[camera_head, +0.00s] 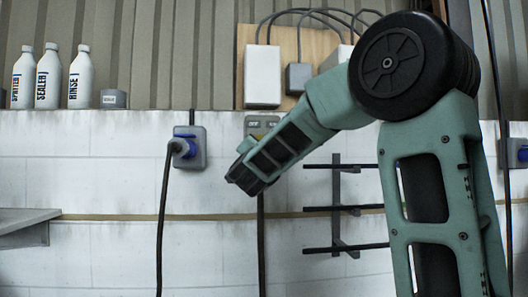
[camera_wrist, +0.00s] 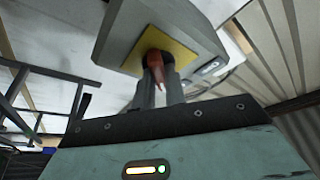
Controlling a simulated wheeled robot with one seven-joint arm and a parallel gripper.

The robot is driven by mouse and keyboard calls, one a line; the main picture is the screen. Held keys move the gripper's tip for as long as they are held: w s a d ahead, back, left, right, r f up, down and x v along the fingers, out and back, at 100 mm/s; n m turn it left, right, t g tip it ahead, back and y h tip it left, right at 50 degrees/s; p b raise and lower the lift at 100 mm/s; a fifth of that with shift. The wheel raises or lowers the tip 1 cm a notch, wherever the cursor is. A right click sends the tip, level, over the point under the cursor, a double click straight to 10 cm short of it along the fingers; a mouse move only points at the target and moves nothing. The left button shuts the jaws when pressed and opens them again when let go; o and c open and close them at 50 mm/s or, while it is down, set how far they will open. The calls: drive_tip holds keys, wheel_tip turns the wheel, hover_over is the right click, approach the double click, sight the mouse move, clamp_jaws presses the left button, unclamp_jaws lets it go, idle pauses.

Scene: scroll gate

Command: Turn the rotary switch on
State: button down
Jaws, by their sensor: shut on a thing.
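The rotary switch is a grey box (camera_wrist: 195,30) with a yellow plate (camera_wrist: 179,45) and a red handle (camera_wrist: 155,62) in the wrist view. My gripper (camera_wrist: 159,84) is shut on the red handle, with one finger on each side of it. The handle's tip points toward the wrist camera. In the head view the switch box (camera_head: 256,122) is on the white wall, partly hidden behind my arm. The fingers and the handle are hidden there.
A grey socket with a blue plug (camera_head: 185,148) and hanging cable is left of the switch. A dark rack (camera_head: 338,208) stands out from the wall at right. White bottles (camera_head: 48,76) stand on the ledge. A grey shelf (camera_head: 25,220) is at far left.

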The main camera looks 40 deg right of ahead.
drive_tip(key=c, duration=1.5)
unclamp_jaws()
drive_tip(key=shift+o, duration=0.2)
drive_tip(key=b+v, duration=0.3)
drive_tip(key=v, duration=1.4)
drive_tip(key=shift+a+b, duration=0.2)
drive_tip(key=shift+b, duration=0.15)
